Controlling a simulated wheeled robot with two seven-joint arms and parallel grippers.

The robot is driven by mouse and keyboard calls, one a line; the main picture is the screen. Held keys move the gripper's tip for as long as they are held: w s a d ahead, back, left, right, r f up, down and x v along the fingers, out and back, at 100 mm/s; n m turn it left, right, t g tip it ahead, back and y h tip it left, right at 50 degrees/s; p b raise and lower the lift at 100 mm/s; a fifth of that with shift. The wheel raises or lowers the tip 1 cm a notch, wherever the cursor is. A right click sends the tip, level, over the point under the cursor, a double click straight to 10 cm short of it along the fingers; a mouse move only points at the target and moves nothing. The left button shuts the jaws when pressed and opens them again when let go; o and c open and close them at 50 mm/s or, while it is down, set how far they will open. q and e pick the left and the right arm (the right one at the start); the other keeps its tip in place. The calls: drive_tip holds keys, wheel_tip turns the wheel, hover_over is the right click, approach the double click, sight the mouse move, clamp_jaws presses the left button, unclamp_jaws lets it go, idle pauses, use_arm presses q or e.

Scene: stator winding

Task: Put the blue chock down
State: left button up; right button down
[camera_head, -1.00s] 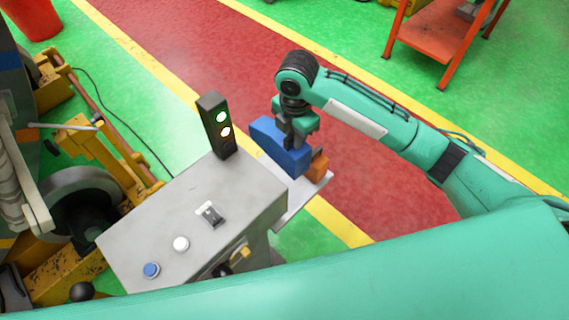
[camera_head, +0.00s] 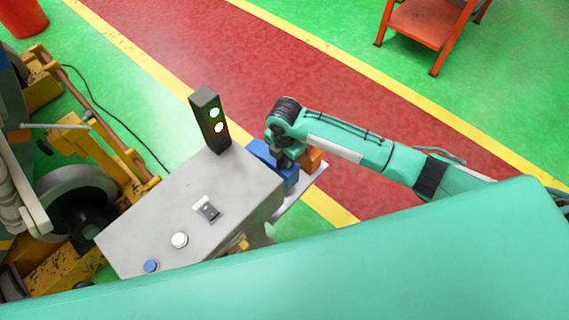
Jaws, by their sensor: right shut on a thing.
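The blue chock (camera_head: 262,152) is at the right side of the grey control cabinet, over a light grey shelf (camera_head: 303,195). My right gripper (camera_head: 284,163) points down and is shut on the chock. The cabinet and the gripper hide part of the chock, and I cannot tell whether its underside touches the shelf. An orange block (camera_head: 311,160) stands just right of the chock, partly behind my gripper. My left gripper is not in view.
The grey control cabinet (camera_head: 150,215) carries buttons, a switch and a signal light (camera_head: 210,120). Yellow machinery (camera_head: 75,150) stands at the left. An orange step stand (camera_head: 430,25) is at the top right. The red floor lane (camera_head: 260,70) is clear.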

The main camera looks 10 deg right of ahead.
wheel_tip(320, 180, down, 3)
drive_tip(key=shift+f, duration=0.65)
drive_tip(key=shift+f, duration=0.15)
drive_tip(key=c, duration=1.4)
unclamp_jaws()
drive_tip(key=shift+o, duration=0.2)
wheel_tip(320, 180, up, 12)
drive_tip(key=shift+r+b, duration=0.15)
drive_tip(key=shift+b, duration=0.2)
